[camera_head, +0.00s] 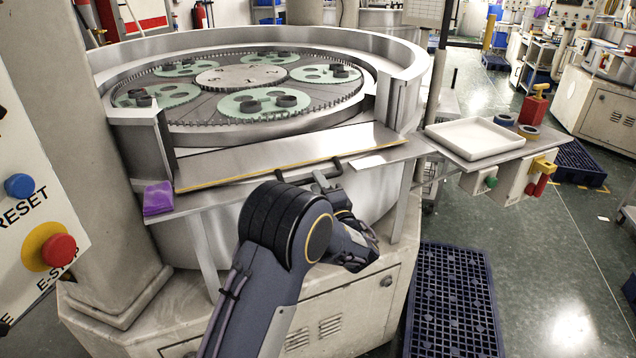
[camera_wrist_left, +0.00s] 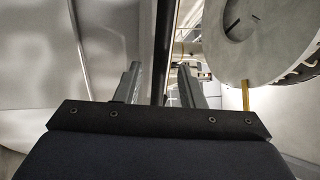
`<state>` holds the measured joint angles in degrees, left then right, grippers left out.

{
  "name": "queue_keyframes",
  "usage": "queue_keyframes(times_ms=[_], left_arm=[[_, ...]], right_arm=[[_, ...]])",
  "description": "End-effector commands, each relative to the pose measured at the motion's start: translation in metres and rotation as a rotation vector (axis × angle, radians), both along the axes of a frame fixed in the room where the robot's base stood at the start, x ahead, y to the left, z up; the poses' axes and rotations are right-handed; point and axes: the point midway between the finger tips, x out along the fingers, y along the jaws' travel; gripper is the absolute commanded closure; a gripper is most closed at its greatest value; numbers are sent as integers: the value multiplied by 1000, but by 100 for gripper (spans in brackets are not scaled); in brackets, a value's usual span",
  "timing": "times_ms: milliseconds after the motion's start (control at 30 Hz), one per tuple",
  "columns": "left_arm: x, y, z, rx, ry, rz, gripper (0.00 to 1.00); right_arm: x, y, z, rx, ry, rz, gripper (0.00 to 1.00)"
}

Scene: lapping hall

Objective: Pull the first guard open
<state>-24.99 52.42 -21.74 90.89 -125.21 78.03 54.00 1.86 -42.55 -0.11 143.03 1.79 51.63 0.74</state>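The first guard (camera_head: 270,158) appears as a flat metal panel with a yellow front edge, across the front opening of the round lapping machine. A dark bar handle (camera_head: 337,164) sits at its front edge, partly hidden by my left wrist. My left gripper (camera_head: 326,180) is at this handle. In the left wrist view a dark bar (camera_wrist_left: 163,45) runs between the two fingers of my left gripper (camera_wrist_left: 160,78), with gaps showing beside it. The fingers stand apart. My right gripper is out of view.
A white tray (camera_head: 474,138) sits on a side shelf at right. A purple cloth (camera_head: 158,198) lies at the ledge's left end. A panel with an E-stop button (camera_head: 58,250) stands at near left. A blue floor grating (camera_head: 452,300) lies at right; open floor lies beyond it.

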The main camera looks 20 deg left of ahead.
Motion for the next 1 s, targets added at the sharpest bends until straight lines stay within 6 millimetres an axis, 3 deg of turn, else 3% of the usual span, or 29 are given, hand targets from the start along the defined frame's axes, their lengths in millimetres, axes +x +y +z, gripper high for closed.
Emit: queue_keyframes(times_ms=[300,567,833,1000], left_arm=[[2,2,0,0,0,0,66],[2,2,0,-1,1,0,100],[2,2,2,-4,2,1,100],[1,2,25,-63,52,1,100]], right_arm=[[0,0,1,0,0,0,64],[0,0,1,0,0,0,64],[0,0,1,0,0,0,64],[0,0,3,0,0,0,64]])
